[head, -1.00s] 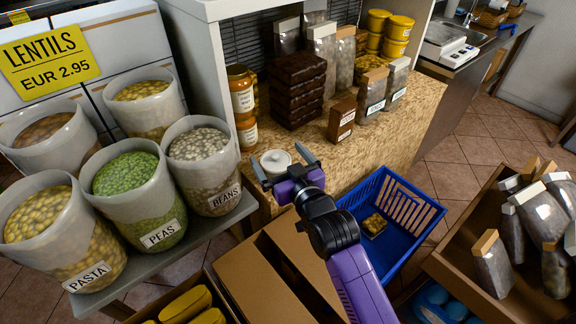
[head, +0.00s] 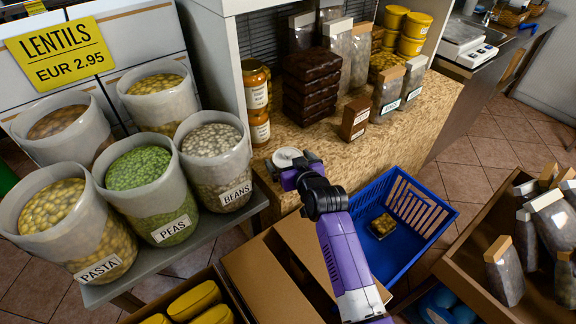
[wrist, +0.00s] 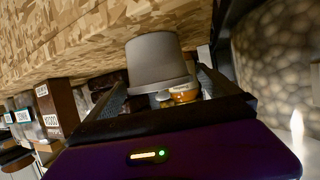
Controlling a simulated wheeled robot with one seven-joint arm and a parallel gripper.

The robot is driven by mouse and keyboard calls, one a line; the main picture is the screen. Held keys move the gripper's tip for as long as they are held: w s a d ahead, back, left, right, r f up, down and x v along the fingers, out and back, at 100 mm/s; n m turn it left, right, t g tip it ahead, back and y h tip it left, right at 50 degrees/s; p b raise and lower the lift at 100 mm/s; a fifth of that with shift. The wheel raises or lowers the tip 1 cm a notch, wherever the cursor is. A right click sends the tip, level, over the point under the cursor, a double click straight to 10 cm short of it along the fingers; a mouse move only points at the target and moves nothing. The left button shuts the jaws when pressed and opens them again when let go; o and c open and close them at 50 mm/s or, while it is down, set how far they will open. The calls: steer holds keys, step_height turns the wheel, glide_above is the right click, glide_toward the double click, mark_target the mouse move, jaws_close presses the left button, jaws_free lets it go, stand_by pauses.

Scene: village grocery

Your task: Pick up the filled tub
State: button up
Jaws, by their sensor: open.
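A small pale grey tub (head: 287,156) stands on the front left part of the wood-chip counter. It also shows in the wrist view (wrist: 160,58), which sees the counter upside down. My gripper (head: 294,166) is open at the tub. In the wrist view its two fingers (wrist: 160,88) reach along either side of the tub, and I see no clear grip on it. My gripper partly hides the tub in the head view, and I cannot tell what is inside it.
Dark stacked blocks (head: 311,88), orange jars (head: 257,95) and a brown box (head: 355,119) stand behind. The beans bin (head: 216,165) is close on the left. A blue basket (head: 415,215) holding a small yellow-filled pack (head: 382,226) is at the right. Counter right of the tub is clear.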

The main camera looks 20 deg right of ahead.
steer(key=shift+x, duration=0.8)
steer(key=c, duration=1.3)
steer(key=shift+o, duration=0.2)
steer(key=shift+r, duration=0.15)
